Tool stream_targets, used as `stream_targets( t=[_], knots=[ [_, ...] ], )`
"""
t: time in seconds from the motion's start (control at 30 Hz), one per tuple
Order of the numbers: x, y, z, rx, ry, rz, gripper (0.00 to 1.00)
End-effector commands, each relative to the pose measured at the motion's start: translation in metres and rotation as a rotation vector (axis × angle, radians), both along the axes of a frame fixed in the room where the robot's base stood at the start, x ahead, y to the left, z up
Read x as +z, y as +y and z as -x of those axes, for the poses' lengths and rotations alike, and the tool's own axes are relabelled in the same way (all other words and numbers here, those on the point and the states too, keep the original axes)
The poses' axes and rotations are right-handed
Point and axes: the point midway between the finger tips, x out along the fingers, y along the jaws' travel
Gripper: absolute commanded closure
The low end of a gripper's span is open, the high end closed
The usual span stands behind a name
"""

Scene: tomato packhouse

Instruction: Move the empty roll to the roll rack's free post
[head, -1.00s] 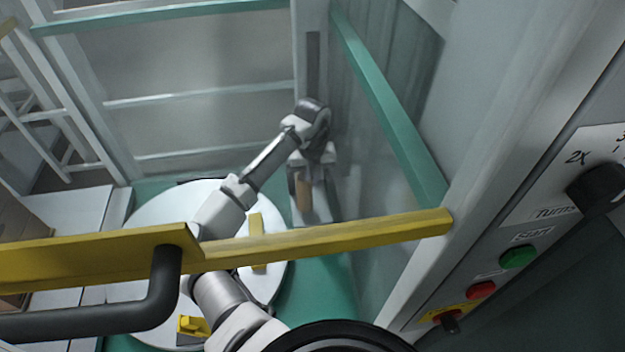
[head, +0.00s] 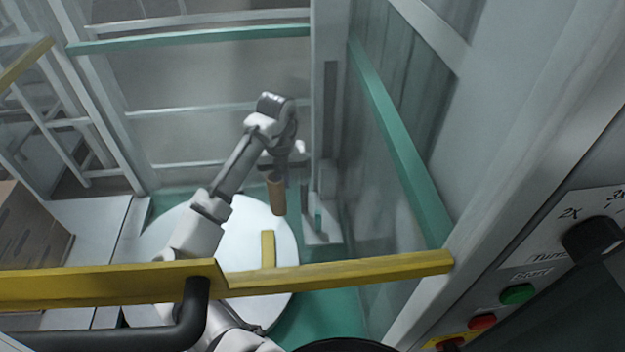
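The empty roll (head: 277,195) is a bare brown cardboard tube. In the head view it hangs nearly upright under my gripper (head: 278,172), in the air beyond the white turntable. My gripper is at the roll's top end and appears shut on it; the fingers are small and blurred. The roll is apart from the wrapper's grey mast (head: 327,120) and the carriage base (head: 322,232) to its right. I cannot make out the roll rack or its free post in this view.
A yellow rail (head: 340,272) crosses in front of my arm. The white turntable (head: 245,225) has a yellow bar (head: 268,249) on it. Teal rails (head: 400,140) and mesh fence the cell. A control panel (head: 570,240) stands at right, cardboard boxes (head: 30,232) at left.

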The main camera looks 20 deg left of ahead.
Motion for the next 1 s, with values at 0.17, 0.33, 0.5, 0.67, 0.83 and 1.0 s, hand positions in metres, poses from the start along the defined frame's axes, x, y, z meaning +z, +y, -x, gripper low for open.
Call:
stream_targets(
  t=[0.17, 0.33, 0.5, 0.67, 0.83, 1.0],
  knots=[
    [-0.003, 0.045, 0.019, 0.003, 0.0, 0.0, 1.0],
    [-0.001, 0.071, 0.03, 0.001, 0.0, -0.001, 1.0],
    [0.003, 0.082, 0.034, -0.001, 0.0, -0.001, 1.0],
    [0.011, 0.084, 0.035, -0.002, 0.0, -0.001, 1.0],
    [0.016, 0.084, 0.035, -0.002, 0.0, -0.001, 1.0],
    [0.015, 0.084, 0.035, -0.001, 0.0, -0.001, 1.0]
  ],
)
